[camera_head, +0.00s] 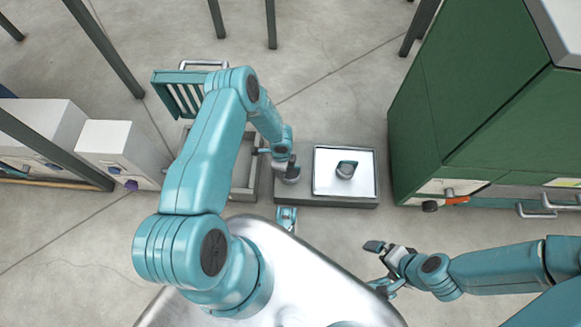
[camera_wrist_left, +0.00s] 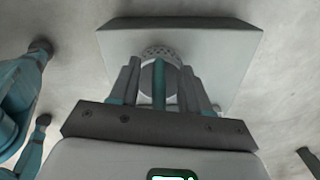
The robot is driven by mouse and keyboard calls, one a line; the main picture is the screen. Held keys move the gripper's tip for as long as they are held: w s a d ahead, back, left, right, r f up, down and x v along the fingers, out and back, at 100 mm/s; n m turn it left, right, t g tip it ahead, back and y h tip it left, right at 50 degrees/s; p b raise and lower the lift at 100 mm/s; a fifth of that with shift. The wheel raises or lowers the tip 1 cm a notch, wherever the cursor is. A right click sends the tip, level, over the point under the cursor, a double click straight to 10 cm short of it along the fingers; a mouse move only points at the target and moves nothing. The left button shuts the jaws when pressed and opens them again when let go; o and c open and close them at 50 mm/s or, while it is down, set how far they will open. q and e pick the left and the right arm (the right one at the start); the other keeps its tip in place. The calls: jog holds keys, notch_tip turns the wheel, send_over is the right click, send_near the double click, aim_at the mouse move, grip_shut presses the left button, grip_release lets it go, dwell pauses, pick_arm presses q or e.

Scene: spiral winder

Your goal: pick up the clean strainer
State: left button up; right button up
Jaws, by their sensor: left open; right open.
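In the left wrist view a round pale strainer (camera_wrist_left: 160,53) with a perforated rim sits on a pale block. An upright teal bar stands in front of it. My left gripper (camera_wrist_left: 160,88) is open, with its grey fingers either side of the bar and apart from it; they hide part of the strainer. In the head view a small grey-and-teal round object (camera_head: 346,172) sits on a white plate. I cannot tell if it is the same strainer. My left gripper (camera_head: 288,172) is just left of that plate. My right gripper (camera_head: 378,267) is open and empty at lower right.
The white plate (camera_head: 325,186) lies on a low grey stand (camera_head: 340,202). A green cabinet (camera_head: 480,110) stands close on the right. An open grey crate (camera_head: 245,165) is left of the stand. White boxes (camera_head: 118,148) stand further left. Concrete floor shows around them.

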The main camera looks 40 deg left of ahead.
pick_arm(q)
jog(key=shift+f, duration=0.15)
grip_shut()
